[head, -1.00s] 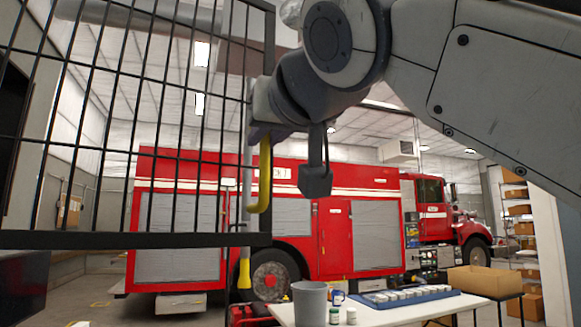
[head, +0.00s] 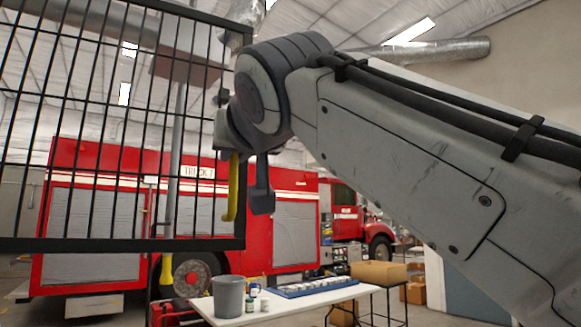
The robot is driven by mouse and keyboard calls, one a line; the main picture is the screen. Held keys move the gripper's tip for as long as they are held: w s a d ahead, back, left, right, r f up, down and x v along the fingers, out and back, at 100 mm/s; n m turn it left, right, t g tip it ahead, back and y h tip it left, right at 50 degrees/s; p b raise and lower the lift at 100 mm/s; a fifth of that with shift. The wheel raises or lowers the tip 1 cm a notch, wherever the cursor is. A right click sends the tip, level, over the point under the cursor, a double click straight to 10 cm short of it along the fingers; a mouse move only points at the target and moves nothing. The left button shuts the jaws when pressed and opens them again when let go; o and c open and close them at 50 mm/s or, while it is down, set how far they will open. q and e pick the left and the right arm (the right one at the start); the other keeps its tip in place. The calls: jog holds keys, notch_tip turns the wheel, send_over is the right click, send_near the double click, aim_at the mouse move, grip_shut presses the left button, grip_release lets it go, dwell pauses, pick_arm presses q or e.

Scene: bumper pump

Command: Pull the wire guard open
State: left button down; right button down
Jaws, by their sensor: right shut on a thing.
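The wire guard is a dark mesh panel in a black frame (head: 125,245) and fills the left of the head view. A yellow handle (head: 232,190) hangs upright along its right edge. My right gripper (head: 228,150) is at the top of this handle and is shut on it; the fingers are mostly hidden behind my wrist. My right arm reaches in from the right. My left gripper is not in view. What the guard closes against cannot be made out.
Behind the guard stands a red fire truck (head: 297,188). A white table (head: 290,300) at the bottom holds a grey bin (head: 228,297), a blue tray (head: 310,288) and small jars. A cardboard box (head: 378,273) is beyond it. A yellow-ended post (head: 167,270) shows below the guard.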

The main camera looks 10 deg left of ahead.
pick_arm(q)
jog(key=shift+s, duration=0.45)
pick_arm(e)
jog(key=shift+s+d, duration=0.1)
jog(key=shift+s, duration=0.7)
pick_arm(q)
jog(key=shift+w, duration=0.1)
pick_arm(e)
jog(key=shift+w, duration=0.1)
jog(key=c, duration=0.8)
grip_release()
jog(key=shift+c, duration=0.2)
jog(key=shift+w+d, duration=0.1)
jog(key=shift+d, duration=0.1)
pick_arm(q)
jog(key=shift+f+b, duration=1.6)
pick_arm(e)
jog(key=v, duration=1)
jog(key=shift+d, duration=0.15)
jog(key=shift+f, duration=0.15)
